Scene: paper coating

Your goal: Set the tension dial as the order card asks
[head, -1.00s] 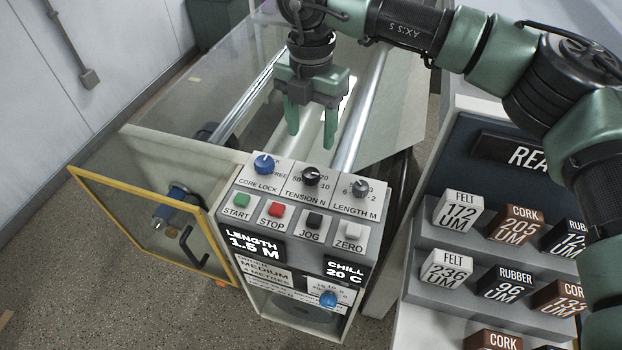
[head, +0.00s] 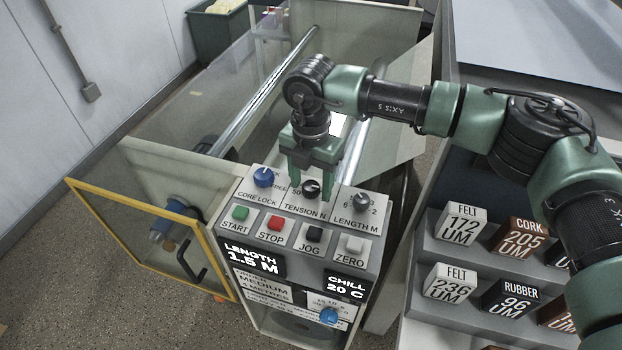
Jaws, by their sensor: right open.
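The tension dial (head: 311,189) is a black knob on the sloped control panel, between the blue core lock knob (head: 263,177) and the length knob (head: 361,202). My right gripper (head: 310,190) is open and points down at the tension dial, with its green fingers around or just behind it; I cannot tell if they touch it. The fingers and dial hide part of the scale. The order card (head: 264,285) on the front of the machine reads "MEDIUM" and "METRES"; its other lines are too small to read. My left gripper is not in view.
Start (head: 240,213), stop (head: 275,222), jog (head: 314,233) and zero (head: 354,244) buttons sit just below the knobs. A yellow-framed clear door (head: 150,210) stands open at the left. A rack of labelled felt, cork and rubber blocks (head: 458,226) stands at the right.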

